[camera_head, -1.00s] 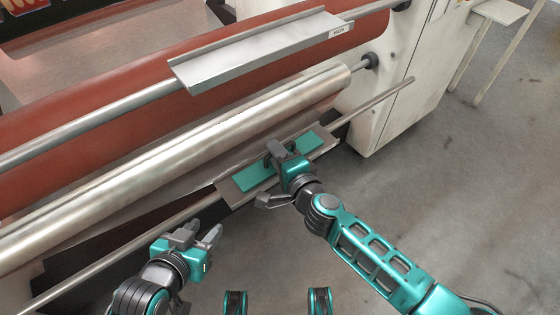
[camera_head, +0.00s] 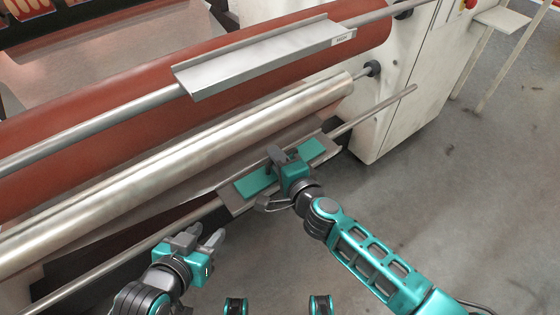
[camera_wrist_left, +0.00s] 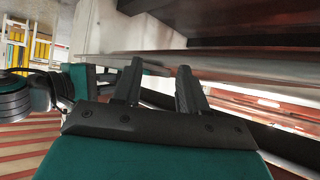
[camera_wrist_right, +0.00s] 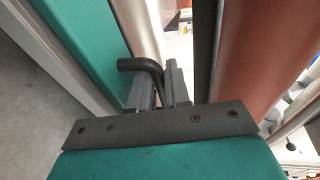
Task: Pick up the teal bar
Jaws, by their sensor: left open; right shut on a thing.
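The teal bar (camera_head: 255,182) lies along the lower metal tray (camera_head: 238,206) in the head view. Its dark handle shows in the right wrist view (camera_wrist_right: 143,65). My right gripper (camera_head: 279,156) is over the middle of the bar and is shut on the handle; the bar's teal side (camera_wrist_right: 85,35) fills the upper left of the right wrist view. I cannot tell whether the bar is clear of the tray. My left gripper (camera_head: 206,238) is open and empty, to the lower left of the tray, apart from the bar.
A shiny metal roller (camera_head: 200,155) runs just behind the tray, with a large red-brown roller (camera_head: 130,95) beyond. An upper metal tray (camera_head: 260,62) is on a rod above. A white machine housing (camera_head: 390,110) stands right. Grey floor (camera_head: 470,220) is clear at right.

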